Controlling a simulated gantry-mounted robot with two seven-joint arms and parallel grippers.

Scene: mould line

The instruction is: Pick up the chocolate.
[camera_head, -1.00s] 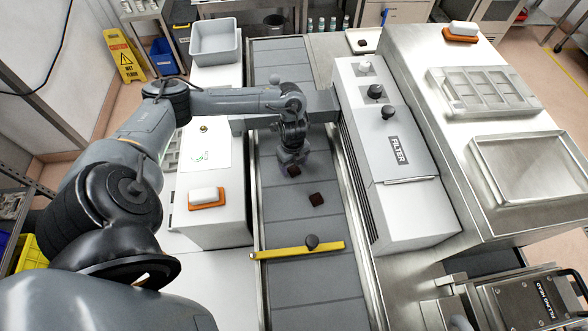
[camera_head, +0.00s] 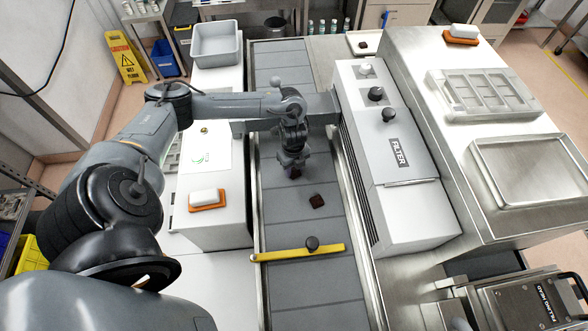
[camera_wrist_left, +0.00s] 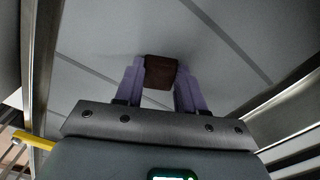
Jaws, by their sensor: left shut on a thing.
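A dark brown chocolate (camera_wrist_left: 160,72) is between the two purple fingers of my left gripper (camera_wrist_left: 159,80) in the left wrist view. The fingers touch it on both sides, and my left gripper is shut on it. In the head view my left gripper (camera_head: 292,166) points down over the grey conveyor, with the held chocolate (camera_head: 294,173) partly hidden at its fingertips. A second dark chocolate (camera_head: 317,201) lies on the belt, nearer to me and a little to the right. My right gripper is not in view.
A yellow bar (camera_head: 290,253) with a dark knob crosses the grey conveyor (camera_head: 300,289) nearer to me. A grey filter housing (camera_head: 405,195) stands along the right side. A white block on an orange base (camera_head: 207,205) sits on the left cabinet. A grey bin (camera_head: 216,50) stands farther back.

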